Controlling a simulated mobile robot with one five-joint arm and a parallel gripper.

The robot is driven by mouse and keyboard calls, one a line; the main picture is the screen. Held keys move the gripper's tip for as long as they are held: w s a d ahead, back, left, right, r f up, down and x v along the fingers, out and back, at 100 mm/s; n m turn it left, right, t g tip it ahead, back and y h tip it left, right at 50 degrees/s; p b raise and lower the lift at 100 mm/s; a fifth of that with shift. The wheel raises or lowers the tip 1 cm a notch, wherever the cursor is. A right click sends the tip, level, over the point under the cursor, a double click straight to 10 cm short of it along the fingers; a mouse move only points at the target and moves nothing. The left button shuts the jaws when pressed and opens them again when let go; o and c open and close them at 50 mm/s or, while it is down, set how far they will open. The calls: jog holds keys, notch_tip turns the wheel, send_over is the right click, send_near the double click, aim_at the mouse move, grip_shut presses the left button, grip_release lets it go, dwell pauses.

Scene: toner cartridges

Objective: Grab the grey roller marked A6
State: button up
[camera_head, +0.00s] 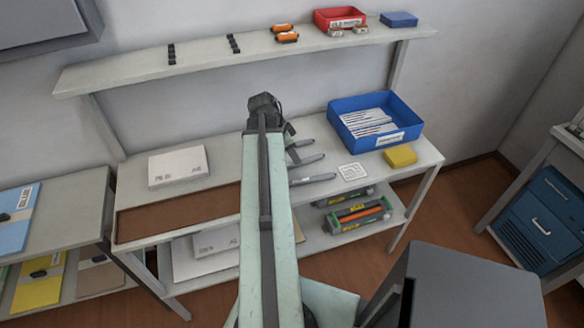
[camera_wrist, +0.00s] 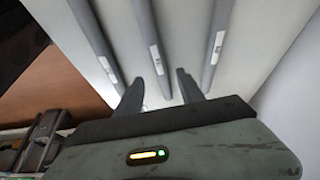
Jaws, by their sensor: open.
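Three grey rollers with small white labels lie side by side on the worktop in the wrist view: a left roller (camera_wrist: 94,38), a middle roller (camera_wrist: 147,25) and a right roller (camera_wrist: 220,20). The label marks are too small to read, so I cannot tell which is A6. My gripper (camera_wrist: 160,76) is open and empty, its fingers on either side of the middle roller's near part in the picture. I cannot tell its height above it. In the head view the rollers (camera_head: 312,178) show partly, right of my arm, which hides their left ends.
A blue bin (camera_head: 337,127) of white packs and a yellow block (camera_head: 400,156) stand right on the worktop (camera_head: 420,166). A white box (camera_head: 179,166) lies left, behind a brown mat (camera_head: 170,220). Toner cartridges (camera_head: 358,215) lie on the lower shelf. A wall shelf (camera_head: 130,68) runs above.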

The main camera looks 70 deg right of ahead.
jog(key=b+x, duration=0.3)
jog(key=x, duration=0.1)
jog(key=shift+w+f+b, duration=0.1)
jog(key=shift+f+b, duration=0.25)
jog(key=shift+f, duration=0.05)
jog(key=shift+r, duration=0.2)
grip_shut()
notch_tip(320, 180, up, 10)
jog(key=p, duration=1)
